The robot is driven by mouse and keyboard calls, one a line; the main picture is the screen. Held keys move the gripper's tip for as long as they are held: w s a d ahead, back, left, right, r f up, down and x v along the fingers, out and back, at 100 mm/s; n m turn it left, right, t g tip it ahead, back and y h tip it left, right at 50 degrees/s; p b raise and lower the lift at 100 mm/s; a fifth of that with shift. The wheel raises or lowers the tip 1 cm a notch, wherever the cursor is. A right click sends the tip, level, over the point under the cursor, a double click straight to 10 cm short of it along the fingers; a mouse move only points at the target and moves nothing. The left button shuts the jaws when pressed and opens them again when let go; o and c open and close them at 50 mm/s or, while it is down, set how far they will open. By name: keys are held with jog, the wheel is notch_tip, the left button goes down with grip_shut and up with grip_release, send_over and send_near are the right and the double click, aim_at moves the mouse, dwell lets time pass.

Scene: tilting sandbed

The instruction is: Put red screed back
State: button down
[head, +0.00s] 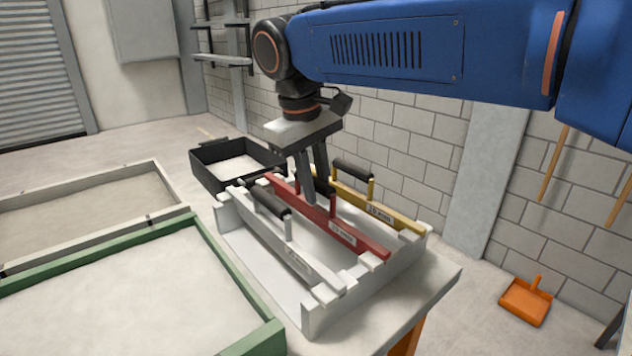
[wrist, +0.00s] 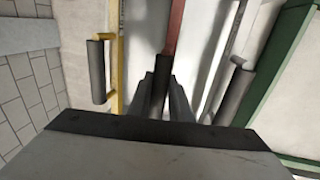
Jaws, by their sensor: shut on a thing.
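The red screed (head: 341,232) lies across the white rack (head: 307,315), in the middle between the other two screeds. Its ends appear to sit in the rack's notches. My gripper (head: 316,195) reaches down from above and is shut on the red screed's dark handle. In the wrist view the red bar (wrist: 174,30) runs up from the dark handle (wrist: 160,82) between my fingers (wrist: 161,102). The fingers hide part of the handle in the head view.
A yellow screed (head: 400,219) lies to the right in the rack and a grey screed (head: 300,262) to the left, both close by. A black bin (head: 210,179) stands behind. A green-framed sandbed (head: 235,270) is at left. An orange dustpan (head: 526,301) lies on the floor.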

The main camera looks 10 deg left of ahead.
jog(key=c, duration=1.6)
grip_release()
jog(key=shift+r, duration=0.6)
jog(key=r, duration=0.3)
jog(key=s+a+r, duration=0.1)
jog(key=r, duration=0.7)
jog(key=shift+s+a+r, duration=0.2)
jog(key=shift+s+a, duration=0.05)
jog(key=shift+s, duration=0.15)
